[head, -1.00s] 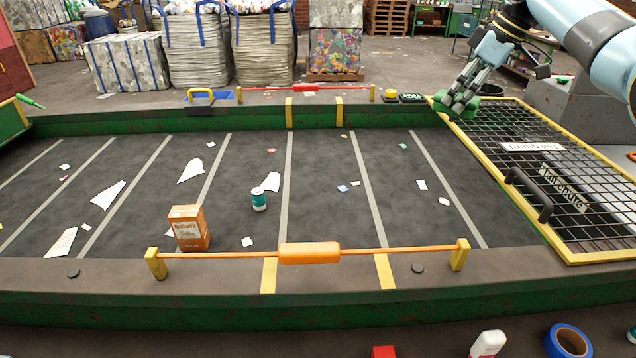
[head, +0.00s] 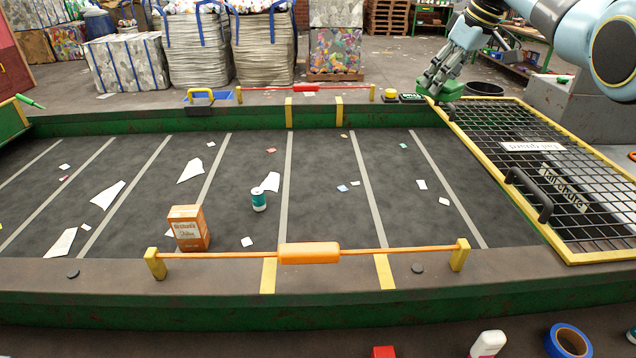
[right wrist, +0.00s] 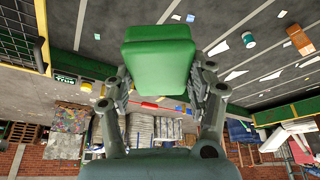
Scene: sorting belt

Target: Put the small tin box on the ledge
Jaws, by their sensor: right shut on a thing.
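The small green tin box (head: 451,91) is at the far right corner of the belt in the head view. My right gripper (head: 432,84) is shut on it, its fingers at the box's left side. In the right wrist view the green box (right wrist: 158,68) sits between the two fingers of the right gripper (right wrist: 160,92), which cover part of its sides. The box looks held up at the far belt edge; I cannot tell whether its underside touches anything. The far ledge of the belt frame (head: 255,118) runs along the back. My left gripper is not in view.
A yellow button (head: 390,95) and a dark labelled block (head: 411,98) stand left of the box. The tail guard grid (head: 500,180) lies in front of it.

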